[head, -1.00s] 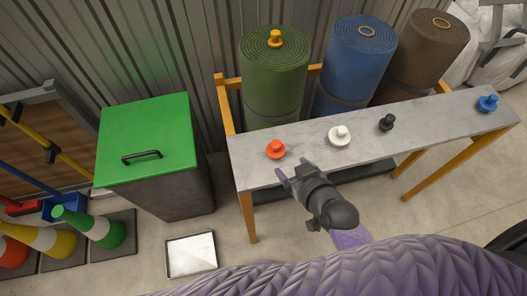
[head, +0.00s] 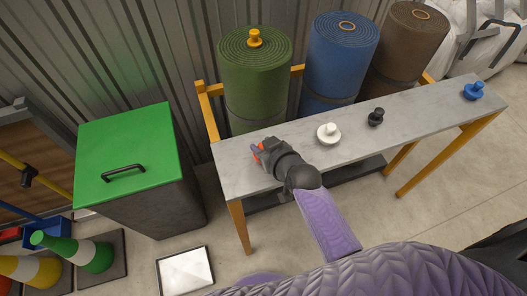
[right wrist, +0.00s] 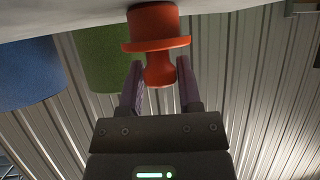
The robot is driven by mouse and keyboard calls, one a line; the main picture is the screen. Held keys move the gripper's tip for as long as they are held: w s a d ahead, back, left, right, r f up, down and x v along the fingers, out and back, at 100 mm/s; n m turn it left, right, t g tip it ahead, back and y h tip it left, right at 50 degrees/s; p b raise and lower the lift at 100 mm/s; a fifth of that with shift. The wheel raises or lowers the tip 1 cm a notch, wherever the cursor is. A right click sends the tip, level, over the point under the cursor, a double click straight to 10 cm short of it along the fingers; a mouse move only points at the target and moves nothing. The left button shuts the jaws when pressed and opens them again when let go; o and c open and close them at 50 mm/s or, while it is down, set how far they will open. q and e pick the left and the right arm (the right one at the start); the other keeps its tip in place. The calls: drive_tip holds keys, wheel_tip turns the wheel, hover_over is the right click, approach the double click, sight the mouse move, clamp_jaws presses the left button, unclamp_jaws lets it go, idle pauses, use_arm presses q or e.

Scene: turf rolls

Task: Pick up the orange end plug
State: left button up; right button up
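The orange end plug (right wrist: 152,28) stands on the grey bench top (head: 228,176), near its left end. In the head view my right gripper hides most of it and only bits of orange show. My right gripper (head: 262,155) is low over the bench at the plug. In the right wrist view its two fingers (right wrist: 160,75) are open, one on each side of the plug's narrow knob, with small gaps. My left gripper is not in view.
A white plug (head: 328,134), a black plug (head: 376,117) and a blue plug (head: 473,91) stand further right on the bench. Green (head: 255,75), blue (head: 338,65) and brown (head: 408,50) rolls stand behind. A green-lidded bin (head: 125,150) stands left.

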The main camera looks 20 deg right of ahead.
clamp_jaws()
drive_tip(key=shift+r, duration=0.1)
